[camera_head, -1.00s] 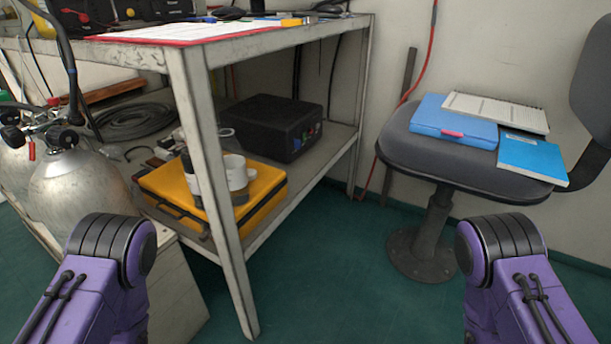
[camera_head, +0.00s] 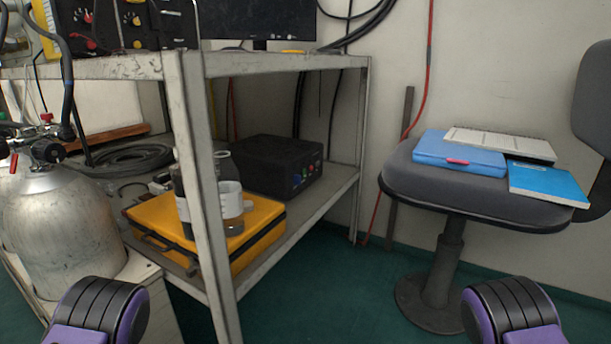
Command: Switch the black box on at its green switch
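The black box (camera_head: 262,165) sits on the lower shelf of the grey metal rack, towards its back right. Its front panel faces right and carries small coloured parts: blue, green (camera_head: 312,169) and red. The green one is too small to make out as a switch or tell its setting. Purple and black parts of my two arms show at the bottom left and bottom right. Neither gripper is in view, and both visible arm parts are well apart from the box.
A yellow case (camera_head: 255,222) with bottles and a white cup (camera_head: 230,198) stands in front of the box, behind the rack's front leg (camera_head: 205,200). A gas cylinder (camera_head: 62,225) is at left. A grey chair (camera_head: 455,190) with folders stands right. Green floor lies clear between.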

